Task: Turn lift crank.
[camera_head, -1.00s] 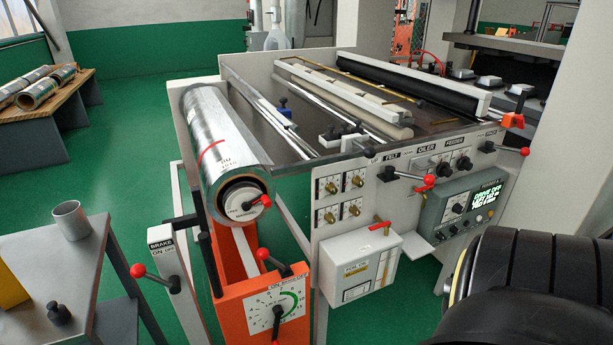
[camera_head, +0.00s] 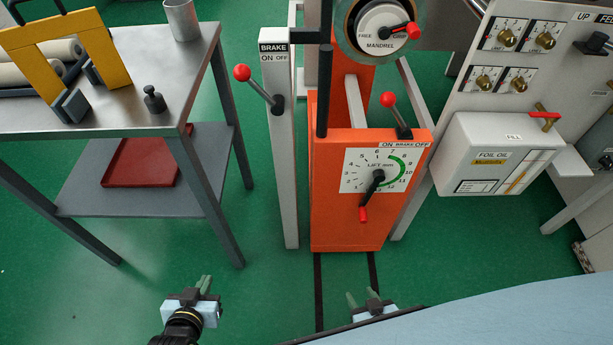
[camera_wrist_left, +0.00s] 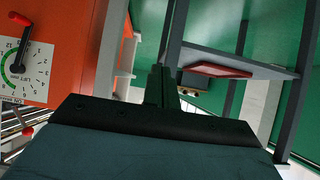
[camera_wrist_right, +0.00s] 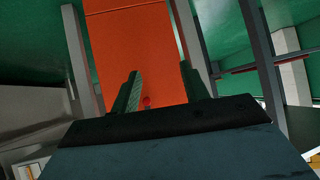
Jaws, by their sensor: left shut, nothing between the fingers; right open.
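The lift crank (camera_head: 371,192) is a black arm with a red knob at its lower end, mounted on a white LIFT dial (camera_head: 355,165) with a green arc. The dial is on the front of an orange lift box (camera_head: 345,228). The crank points down and slightly left; it also shows in the left wrist view (camera_wrist_left: 18,45). My left gripper (camera_head: 204,283) is shut and empty, below and left of the orange box. My right gripper (camera_head: 361,297) is open and empty, low in front of the box, apart from the crank. In the right wrist view its fingers (camera_wrist_right: 158,90) face the orange box.
A brake post with a red-knobbed lever (camera_head: 258,88) stands left of the box. Another red-knobbed lever (camera_head: 395,115) sits on the box top. A metal table (camera_head: 110,120) is at left, a white foil box (camera_head: 495,150) at right. Green floor is clear in front.

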